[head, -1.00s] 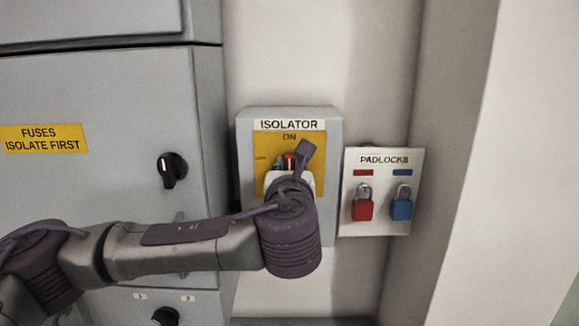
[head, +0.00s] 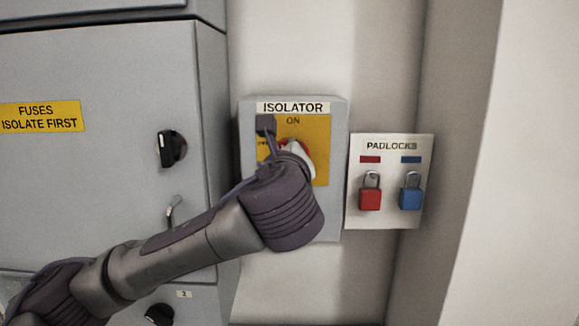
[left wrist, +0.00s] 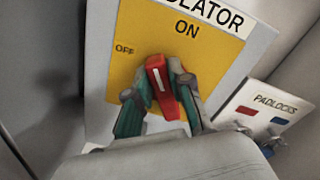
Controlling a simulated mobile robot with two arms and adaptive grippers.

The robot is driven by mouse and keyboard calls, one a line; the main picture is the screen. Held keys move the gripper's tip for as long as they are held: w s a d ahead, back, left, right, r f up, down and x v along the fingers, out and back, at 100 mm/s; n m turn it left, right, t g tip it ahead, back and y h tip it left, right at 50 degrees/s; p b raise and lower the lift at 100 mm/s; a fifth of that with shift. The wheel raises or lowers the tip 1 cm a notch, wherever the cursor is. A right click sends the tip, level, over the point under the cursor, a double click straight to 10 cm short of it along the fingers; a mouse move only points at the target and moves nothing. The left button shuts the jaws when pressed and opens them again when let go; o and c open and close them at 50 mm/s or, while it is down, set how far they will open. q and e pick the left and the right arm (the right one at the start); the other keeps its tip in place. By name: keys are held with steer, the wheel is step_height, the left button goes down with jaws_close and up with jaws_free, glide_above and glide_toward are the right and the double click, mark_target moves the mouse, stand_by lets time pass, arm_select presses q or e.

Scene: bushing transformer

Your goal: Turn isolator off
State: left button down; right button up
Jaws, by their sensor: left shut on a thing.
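The isolator box (head: 333,165) is grey with a yellow plate, marked ON at the top and OFF at the left. Its red handle (left wrist: 158,85) has a white line. In the left wrist view it points between OFF and ON, tilted off ON towards the OFF side. My left gripper (left wrist: 157,92) is shut on the red handle, one finger on each side. In the head view the wrist hides most of the handle and the lower part of the box. My right gripper is not in view.
A padlock board (head: 392,150) with a red padlock (head: 370,199) and a blue padlock (head: 410,198) hangs right of the isolator. A grey cabinet (head: 100,175) with a black knob (head: 171,148) stands at the left. A wall edge rises at the right.

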arm_select(q)
steer(key=n+b, duration=0.2)
steer(key=n, duration=0.1)
steer(key=f+n+b, duration=0.1)
steer(key=n+b, duration=0.1)
steer(key=n, duration=0.2)
steer(key=n+b, duration=0.2)
steer(key=n, duration=0.1)
steer(key=shift+a+f+n, duration=0.3)
steer(key=shift+a, duration=0.1)
steer(key=shift+b, duration=0.3)
steer(key=c, duration=1)
jaws_free()
steer(key=shift+c, duration=0.2)
steer(key=shift+s, duration=0.1)
steer(key=s, duration=1.2)
steer(key=shift+w, duration=0.1)
